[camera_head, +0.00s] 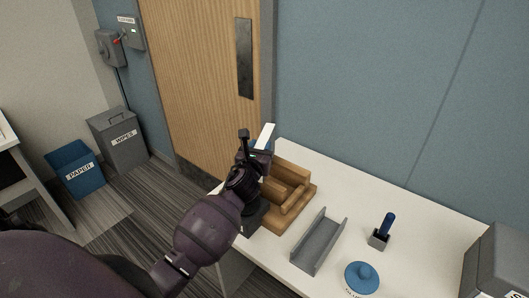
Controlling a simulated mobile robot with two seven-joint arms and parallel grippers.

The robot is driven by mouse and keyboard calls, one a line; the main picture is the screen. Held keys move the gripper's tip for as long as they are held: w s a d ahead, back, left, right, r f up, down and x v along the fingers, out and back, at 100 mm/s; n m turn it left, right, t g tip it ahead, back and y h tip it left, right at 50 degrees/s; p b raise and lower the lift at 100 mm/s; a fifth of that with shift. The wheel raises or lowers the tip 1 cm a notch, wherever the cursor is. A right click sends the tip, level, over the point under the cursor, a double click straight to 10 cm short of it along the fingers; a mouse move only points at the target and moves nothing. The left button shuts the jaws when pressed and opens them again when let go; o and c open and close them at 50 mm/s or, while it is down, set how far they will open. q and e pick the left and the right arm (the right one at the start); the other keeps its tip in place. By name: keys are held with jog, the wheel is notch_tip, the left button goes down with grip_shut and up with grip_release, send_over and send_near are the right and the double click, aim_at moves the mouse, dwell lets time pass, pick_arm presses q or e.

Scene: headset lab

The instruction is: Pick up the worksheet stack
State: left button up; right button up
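A white, flat, upright piece (266,135), which looks like the worksheet stack, shows at my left gripper (254,148), with a bit of blue below it. It stands above the back left corner of the white table. My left gripper is dark and partly covers the lower part of the piece. I cannot tell whether the fingers are shut on it or only beside it. A wooden holder (292,191) with raised walls stands on the table just right of the gripper. My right gripper is not in view.
On the white table (366,208) are a grey channel-shaped tray (319,243), a blue-handled tool in a small holder (379,239), a round blue lid (362,277) and a grey box (497,262). A blue PAPER bin (76,170) and grey WIPES bin (120,140) stand left.

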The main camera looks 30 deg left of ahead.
pick_arm(q)
grip_shut()
